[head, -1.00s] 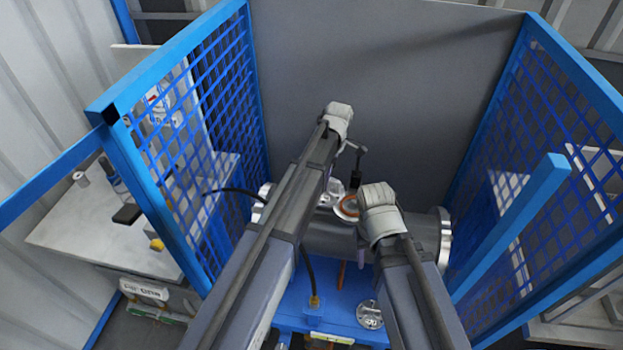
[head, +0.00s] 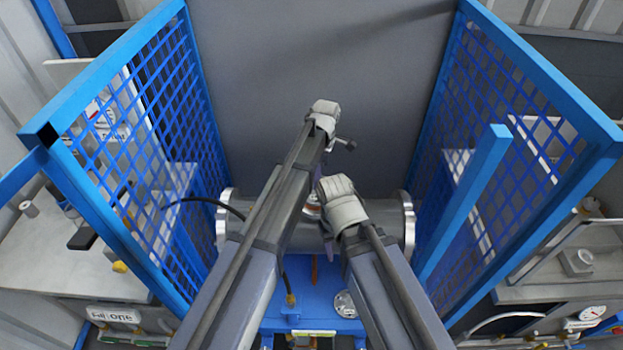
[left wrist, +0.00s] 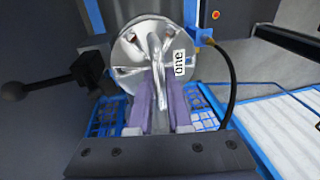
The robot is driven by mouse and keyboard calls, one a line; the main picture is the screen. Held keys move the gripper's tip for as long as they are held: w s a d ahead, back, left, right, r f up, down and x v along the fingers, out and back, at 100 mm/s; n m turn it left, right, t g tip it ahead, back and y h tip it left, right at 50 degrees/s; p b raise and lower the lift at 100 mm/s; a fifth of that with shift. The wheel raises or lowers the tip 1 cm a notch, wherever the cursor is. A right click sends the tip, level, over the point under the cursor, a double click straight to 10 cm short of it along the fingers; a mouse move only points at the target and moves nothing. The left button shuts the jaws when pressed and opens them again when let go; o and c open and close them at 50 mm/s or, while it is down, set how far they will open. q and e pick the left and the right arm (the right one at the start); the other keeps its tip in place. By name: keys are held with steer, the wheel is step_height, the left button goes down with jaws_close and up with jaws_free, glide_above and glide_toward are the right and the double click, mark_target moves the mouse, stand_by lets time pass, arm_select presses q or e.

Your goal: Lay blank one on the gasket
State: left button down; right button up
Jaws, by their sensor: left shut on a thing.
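Blank one (left wrist: 135,54) is a shiny round metal disc with raised ribs and a label reading "one".
The shell's metal flanges (head: 408,225) stick out either side of my arms. A round metal plate (head: 345,303) lies on the blue stand (head: 310,275). Blue mesh panels (head: 150,130) flank the space, a grey wall (head: 320,50) behind. A black ball-ended lever (left wrist: 48,82) is beside the disc.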

arm_select(q)
steer(key=shift+a+f+b, duration=0.15)
steer(key=shift+f+b, duration=0.9)
steer(key=shift+f, duration=0.45)
arm_select(e)
steer(key=shift+f, duration=1.55)
arm_select(q)
steer(key=shift+f, duration=0.15)
steer(key=c, duration=0.8)
jaws_free()
steer(key=shift+c, duration=0.2)
arm_select(e)
steer(key=shift+f, duration=0.1)
arm_select(q)
steer(key=shift+r, duration=0.2)
step_height(320, 180, up, 12)
steer(key=w+d+p, duration=0.1)
steer(key=p, duration=1.1)
steer(key=shift+w, duration=0.35)
arm_select(e)
step_height(320, 180, up, 12)
arm_select(q)
steer(key=shift+d+f, duration=0.1)
steer(key=shift+f, duration=0.05)
